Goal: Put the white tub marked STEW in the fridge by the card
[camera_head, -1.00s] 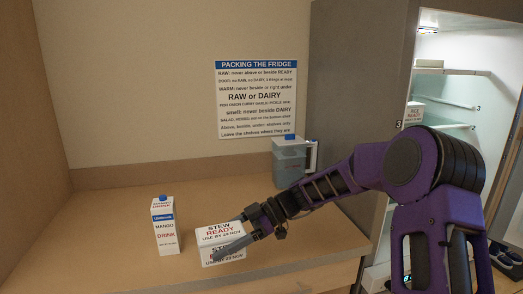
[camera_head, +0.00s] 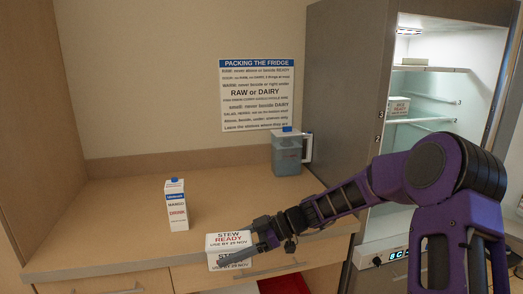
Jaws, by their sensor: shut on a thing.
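The white tub marked STEW READY, USE BY 29 NOV (camera_head: 228,239) is at the counter's front edge, its lower part in front of the drawer fronts. My gripper (camera_head: 262,238) is shut on its right side. Whether the tub touches the counter I cannot tell. The fridge (camera_head: 425,125) stands open at the right, with lit glass shelves; my arm hides part of its lower inside. The card headed PACKING THE FRIDGE (camera_head: 257,95) hangs on the back wall. It says RAW never above or beside READY, and WARM never beside or right under RAW or DAIRY.
A mango drink carton (camera_head: 177,206) stands left of the tub. A jug with a blue lid (camera_head: 287,153) is at the back right of the counter. In the fridge, a tub marked READY (camera_head: 398,107) and a pale block (camera_head: 411,62) sit on shelves. Something red (camera_head: 285,286) shows below the counter.

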